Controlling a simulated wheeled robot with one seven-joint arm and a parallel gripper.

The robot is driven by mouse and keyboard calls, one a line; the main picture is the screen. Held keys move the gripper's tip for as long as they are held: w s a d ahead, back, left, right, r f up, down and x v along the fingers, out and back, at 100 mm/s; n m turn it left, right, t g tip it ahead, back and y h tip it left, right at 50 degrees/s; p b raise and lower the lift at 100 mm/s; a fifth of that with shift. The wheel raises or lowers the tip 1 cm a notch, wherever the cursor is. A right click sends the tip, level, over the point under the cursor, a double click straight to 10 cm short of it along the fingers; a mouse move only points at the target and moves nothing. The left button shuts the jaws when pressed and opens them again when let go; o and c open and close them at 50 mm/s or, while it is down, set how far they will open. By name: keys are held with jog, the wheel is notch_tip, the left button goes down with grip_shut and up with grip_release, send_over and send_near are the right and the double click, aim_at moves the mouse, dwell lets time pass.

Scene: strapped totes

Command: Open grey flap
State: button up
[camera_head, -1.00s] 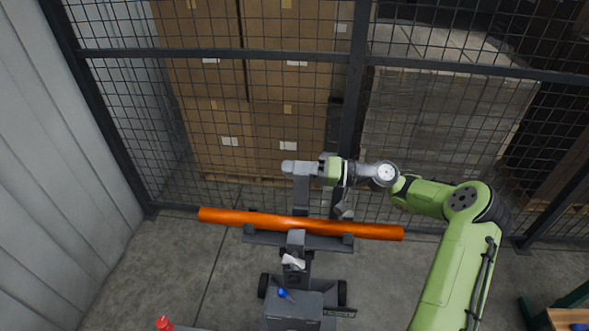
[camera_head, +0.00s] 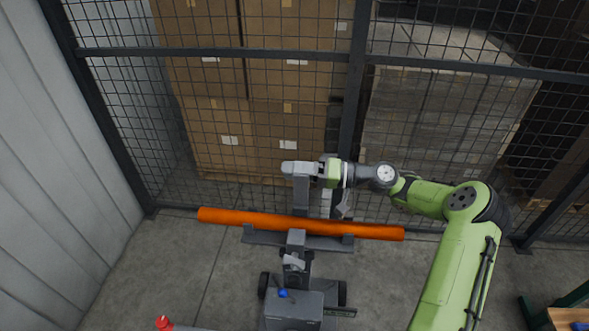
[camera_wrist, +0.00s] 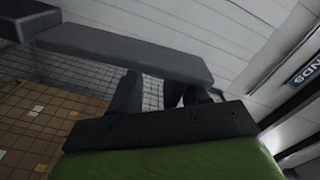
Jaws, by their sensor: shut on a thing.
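The grey flap (camera_head: 301,200) stands upright behind the orange tube on a grey wheeled stand, with a wider grey bar across its top. In the wrist view the grey bar (camera_wrist: 125,50) lies across the ends of my dark fingers. My gripper (camera_head: 314,170) reaches in from the right at the top of the flap and is shut on it; its fingertips (camera_wrist: 155,88) are partly hidden by the bar. The orange tube (camera_head: 260,220) lies across the cradle (camera_head: 265,238) of the stand, below my gripper.
A dark mesh fence (camera_head: 220,55) stands close behind the stand, with stacked cartons (camera_head: 285,110) beyond it. A corrugated wall (camera_head: 50,150) is on the left. The stand's base (camera_head: 293,310) has a blue knob (camera_head: 283,293).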

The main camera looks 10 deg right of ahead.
jog(key=shift+d+f, duration=0.1)
jog(key=shift+f, duration=0.05)
dwell(0.3)
jog(key=p+v, duration=0.4)
jog(key=v, duration=1.4)
jog(key=shift+r, duration=0.3)
jog(key=shift+f, duration=0.1)
dwell(0.4)
